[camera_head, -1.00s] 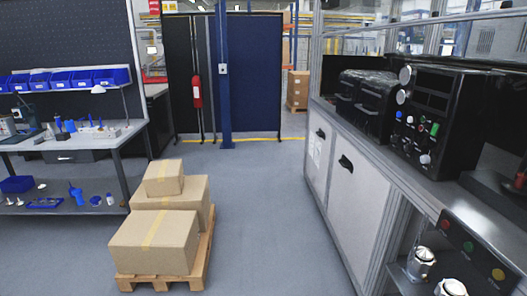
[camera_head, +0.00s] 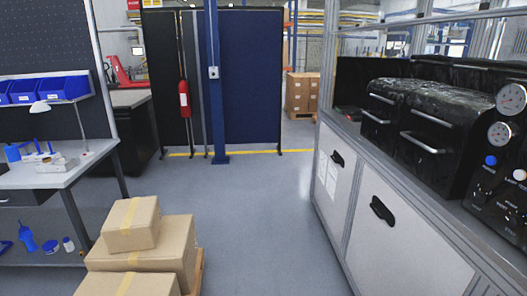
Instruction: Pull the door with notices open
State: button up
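The door with notices (camera_head: 343,190) is the far light-grey door in the cabinet front on the right. White paper notices (camera_head: 331,177) are stuck on its left part. Its black handle (camera_head: 337,158) is near the top. The door looks shut, flush with the cabinet front. A second, nearer grey door (camera_head: 400,245) has a similar black handle (camera_head: 382,210) and no notices that I can see. My gripper is not in view.
Cardboard boxes (camera_head: 165,250) are stacked on a pallet (camera_head: 198,270) at the lower left. A workbench (camera_head: 60,175) stands at the left. Dark machines (camera_head: 430,120) sit on the cabinet top. The grey floor (camera_head: 250,210) between boxes and cabinet is clear.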

aim_at(327, 180)
jog(key=i, duration=3.55)
jog(key=i+j+z, duration=0.15)
jog(key=i, duration=0.8)
